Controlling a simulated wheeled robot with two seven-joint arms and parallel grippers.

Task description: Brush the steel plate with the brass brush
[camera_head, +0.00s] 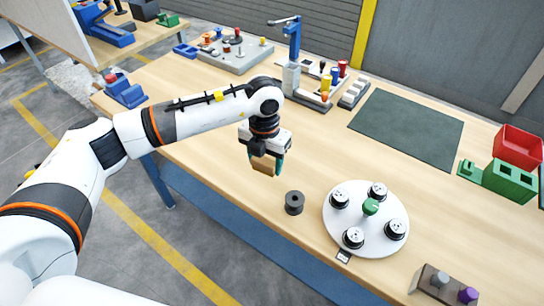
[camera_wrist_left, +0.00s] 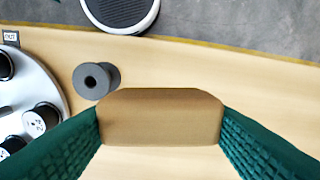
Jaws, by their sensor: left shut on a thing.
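My left gripper (camera_head: 266,168) hangs over the wooden table (camera_head: 225,180), near its front edge and left of the round white turntable. It is shut on a tan block (camera_wrist_left: 160,118), which sits between its green ribbed fingers in the left wrist view. The block may be the back of the brass brush; no bristles show. It appears to be held above the table. I cannot pick out the steel plate for certain in either view. My right gripper is not in view.
A dark grey spool (camera_head: 294,202) stands beside the white turntable (camera_head: 340,239), which carries several small spools. A green mat (camera_head: 408,128), a blue lever press (camera_head: 292,40) and a red bin (camera_head: 517,146) stand farther back. The table between gripper and mat is clear.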

